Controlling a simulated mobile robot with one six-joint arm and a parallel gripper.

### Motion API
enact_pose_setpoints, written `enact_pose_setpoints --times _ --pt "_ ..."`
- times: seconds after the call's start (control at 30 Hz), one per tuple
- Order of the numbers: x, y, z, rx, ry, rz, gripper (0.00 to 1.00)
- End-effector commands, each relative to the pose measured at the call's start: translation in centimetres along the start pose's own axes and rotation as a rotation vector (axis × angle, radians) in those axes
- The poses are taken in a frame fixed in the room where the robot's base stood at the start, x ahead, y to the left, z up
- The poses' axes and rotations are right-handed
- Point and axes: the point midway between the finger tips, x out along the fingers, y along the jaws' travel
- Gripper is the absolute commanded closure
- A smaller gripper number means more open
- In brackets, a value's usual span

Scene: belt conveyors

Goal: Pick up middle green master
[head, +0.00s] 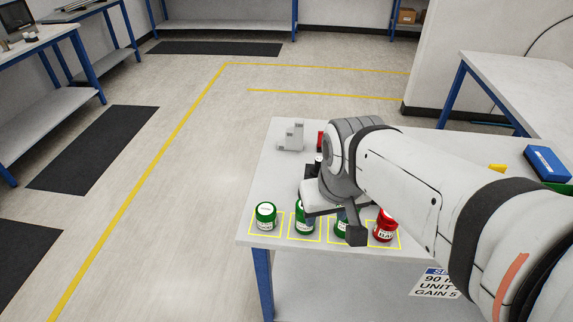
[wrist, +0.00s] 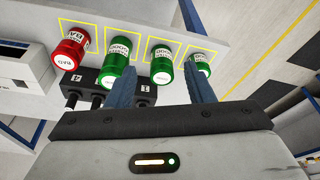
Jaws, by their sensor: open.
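Three green labelled jars stand in a row with a red one. The middle green master (head: 304,218) is partly covered by my gripper in the head view; it also shows in the wrist view (wrist: 161,66), in the gap between my fingertips. My gripper (head: 330,222) is open and empty above the row; its two blue fingers show in the wrist view (wrist: 159,76). Another green jar (head: 265,215) is at the left end. The third green jar (head: 341,222) is mostly hidden behind a finger. I cannot tell the height gap to the jars.
The red jar (head: 384,230) stands at the row's right end. Yellow squares mark each place on the white table (head: 262,180). A grey stepped block (head: 290,138) stands at the back. A black block (wrist: 105,86) lies near the jars. A blue box (head: 546,163) is on the right.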

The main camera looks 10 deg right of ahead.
Motion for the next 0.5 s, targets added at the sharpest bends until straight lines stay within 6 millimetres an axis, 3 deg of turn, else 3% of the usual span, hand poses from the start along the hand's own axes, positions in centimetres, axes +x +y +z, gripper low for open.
enact_pose_setpoints --times 0.17,0.33,0.5 --pt "3.1 0.2 -2.5 -0.162 -0.070 -0.006 0.37" --pt "7.5 0.2 -6.0 -0.414 -0.157 -0.038 0.24" --pt "11.3 0.2 -8.5 -0.611 -0.218 -0.076 0.24"
